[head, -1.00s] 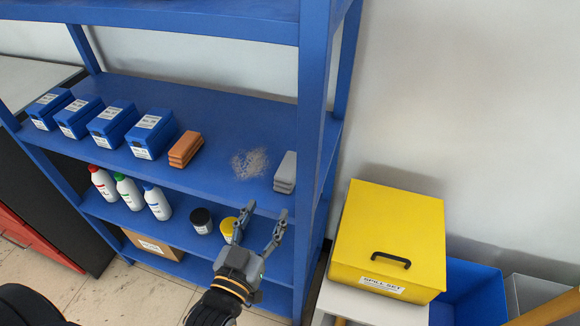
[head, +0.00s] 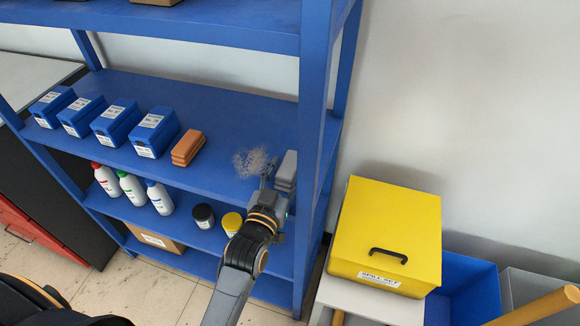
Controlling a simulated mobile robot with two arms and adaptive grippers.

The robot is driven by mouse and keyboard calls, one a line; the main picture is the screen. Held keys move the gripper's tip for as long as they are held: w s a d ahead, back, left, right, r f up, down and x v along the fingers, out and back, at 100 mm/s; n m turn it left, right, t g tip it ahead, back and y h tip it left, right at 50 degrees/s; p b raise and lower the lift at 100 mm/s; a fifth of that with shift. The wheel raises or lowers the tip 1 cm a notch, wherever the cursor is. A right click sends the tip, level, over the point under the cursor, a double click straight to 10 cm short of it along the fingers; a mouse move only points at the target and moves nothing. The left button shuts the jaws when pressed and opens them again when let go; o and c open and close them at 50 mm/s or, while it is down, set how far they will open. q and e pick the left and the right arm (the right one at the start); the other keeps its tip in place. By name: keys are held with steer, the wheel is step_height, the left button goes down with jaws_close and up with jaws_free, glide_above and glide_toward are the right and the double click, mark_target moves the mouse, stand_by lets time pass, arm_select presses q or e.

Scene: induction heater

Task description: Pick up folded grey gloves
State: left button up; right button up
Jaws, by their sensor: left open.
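The folded grey gloves (head: 288,166) lie as a small stack on the blue middle shelf, close to the right-hand post. My left gripper (head: 277,180) is open at the shelf's front edge, with its fingers pointing in at the gloves. One finger shows just left of the stack. The other finger overlaps the front of the stack, and I cannot tell whether it touches. The gripper hides the lower front part of the gloves. My right gripper is not in view.
A grey dusty patch (head: 252,162) lies left of the gloves. An orange folded stack (head: 187,147) and several blue boxes (head: 155,133) stand further left. Bottles (head: 131,190) and jars (head: 203,215) stand on the shelf below. A yellow spill-set box (head: 388,230) stands right of the rack.

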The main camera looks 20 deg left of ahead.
arm_select(q)
steer(key=shift+s, duration=0.1)
steer(key=c, duration=0.9)
